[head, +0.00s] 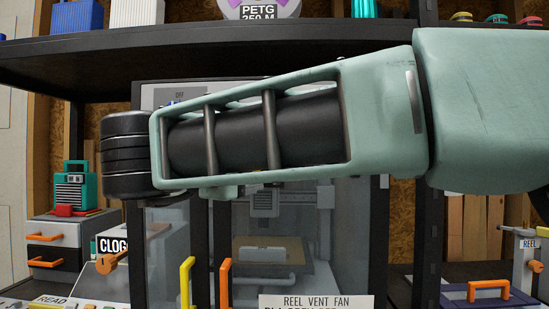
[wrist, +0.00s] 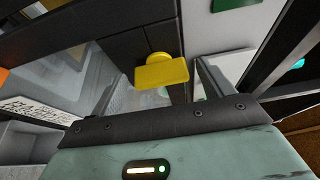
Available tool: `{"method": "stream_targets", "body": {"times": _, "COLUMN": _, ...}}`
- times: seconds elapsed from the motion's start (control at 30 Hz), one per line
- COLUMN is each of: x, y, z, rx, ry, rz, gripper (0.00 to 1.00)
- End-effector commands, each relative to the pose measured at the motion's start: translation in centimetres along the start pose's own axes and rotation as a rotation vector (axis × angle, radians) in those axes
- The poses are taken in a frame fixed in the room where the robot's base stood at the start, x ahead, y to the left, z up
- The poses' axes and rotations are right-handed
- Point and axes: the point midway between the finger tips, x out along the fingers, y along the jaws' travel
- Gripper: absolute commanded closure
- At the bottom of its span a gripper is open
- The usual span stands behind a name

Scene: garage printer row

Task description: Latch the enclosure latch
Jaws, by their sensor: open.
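The printer enclosure (head: 345,235) has a dark frame and clear front panels. A yellow latch piece, a flat tab on a round knob (wrist: 162,72), shows on the dark frame in the wrist view. I take it to be the enclosure latch; in the head view my arm seems to hide it. My gripper (wrist: 157,82) is open, with its two fingers apart on either side of the yellow tab. I cannot tell whether a finger touches it. My gripper is not clearly seen in the head view.
A yellow handle (head: 187,283) and an orange handle (head: 225,283) stand upright on the enclosure front. A sign (head: 315,302) is at the lower front. A dark shelf (head: 200,40) runs above my arm. Drawer boxes (head: 65,240) stand at left.

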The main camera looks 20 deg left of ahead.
Motion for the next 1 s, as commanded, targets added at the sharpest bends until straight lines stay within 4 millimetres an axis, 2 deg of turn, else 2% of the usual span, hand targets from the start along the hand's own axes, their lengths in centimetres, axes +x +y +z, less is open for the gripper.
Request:
{"method": "stream_targets", "body": {"times": 0.13, "x": -0.5, "y": -0.1, "z": 0.1, "rx": 0.000, "ry": -0.002, "rz": 0.000, "gripper": 0.20}}
{"method": "stream_targets", "body": {"times": 0.27, "x": -2.1, "y": -0.1, "z": 0.1, "rx": 0.000, "ry": -0.003, "rz": 0.000, "gripper": 0.20}}
{"method": "stream_targets", "body": {"times": 0.7, "x": -12.3, "y": -0.1, "z": 0.1, "rx": 0.000, "ry": -0.005, "rz": 0.000, "gripper": 0.20}}
{"method": "stream_targets", "body": {"times": 0.9, "x": -15.7, "y": 0.0, "z": 0.1, "rx": 0.000, "ry": -0.003, "rz": 0.000, "gripper": 0.20}}
{"method": "stream_targets", "body": {"times": 1.0, "x": -16.7, "y": 0.0, "z": 0.0, "rx": 0.000, "ry": -0.001, "rz": 0.000, "gripper": 0.20}}
